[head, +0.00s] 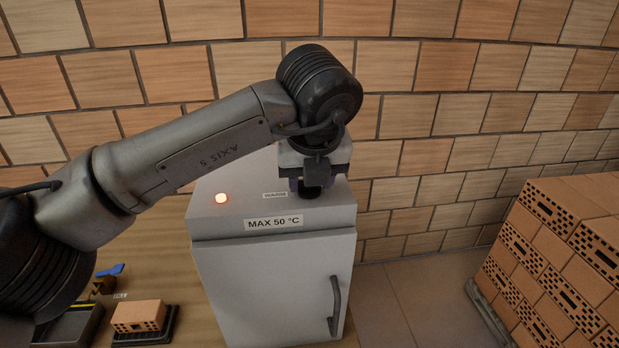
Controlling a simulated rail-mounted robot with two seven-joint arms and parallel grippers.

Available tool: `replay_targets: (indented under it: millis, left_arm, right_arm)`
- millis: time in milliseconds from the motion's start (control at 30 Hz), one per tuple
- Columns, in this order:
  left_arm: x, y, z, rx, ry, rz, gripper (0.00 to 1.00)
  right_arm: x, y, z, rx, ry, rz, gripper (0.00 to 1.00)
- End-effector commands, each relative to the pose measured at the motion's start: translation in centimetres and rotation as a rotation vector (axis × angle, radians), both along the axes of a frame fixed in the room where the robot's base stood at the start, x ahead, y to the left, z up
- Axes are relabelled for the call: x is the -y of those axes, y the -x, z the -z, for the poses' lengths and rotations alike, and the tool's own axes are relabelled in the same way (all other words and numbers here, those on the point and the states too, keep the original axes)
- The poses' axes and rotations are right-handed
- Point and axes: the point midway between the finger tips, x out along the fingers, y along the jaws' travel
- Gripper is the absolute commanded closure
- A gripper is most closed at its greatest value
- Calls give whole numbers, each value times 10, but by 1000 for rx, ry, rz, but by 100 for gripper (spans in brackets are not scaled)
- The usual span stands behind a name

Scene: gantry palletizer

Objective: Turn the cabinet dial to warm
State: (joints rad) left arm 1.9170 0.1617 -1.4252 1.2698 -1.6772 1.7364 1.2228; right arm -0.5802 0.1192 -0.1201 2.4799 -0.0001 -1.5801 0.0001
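The white cabinet (270,285) stands in the middle, with a "MAX 50 °C" label on its front top edge. A small label (275,195), seemingly "WARM", is on its top. A black dial (312,191) shows just right of that label, mostly hidden by my gripper; its pointer setting cannot be read. My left gripper (310,182) points down over the dial, its fingers at or around it. Whether they are closed on it cannot be told. My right gripper is not in view.
The door handle (335,305) sticks out in front. A brick (138,315) on a dark tray is at lower left, with a blue item (110,270) behind. A brick stack (560,260) stands right, with clear floor between.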

Motion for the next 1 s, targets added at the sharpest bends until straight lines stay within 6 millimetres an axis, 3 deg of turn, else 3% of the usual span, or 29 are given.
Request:
replay_targets:
  millis: [500,533,600,800,1000]
  left_arm:
    - [0,0,-1,0,1,-17,81]
    - [0,0,-1,0,1,-17,56]
    - [0,0,-1,0,1,-17,49]
    - [0,0,0,0,0,-16,32]
    - [0,0,0,0,0,-15,32]
  right_arm:
    - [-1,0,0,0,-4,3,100]
    - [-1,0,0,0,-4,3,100]
    - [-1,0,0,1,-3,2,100]
    - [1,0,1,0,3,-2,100]
    - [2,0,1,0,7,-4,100]
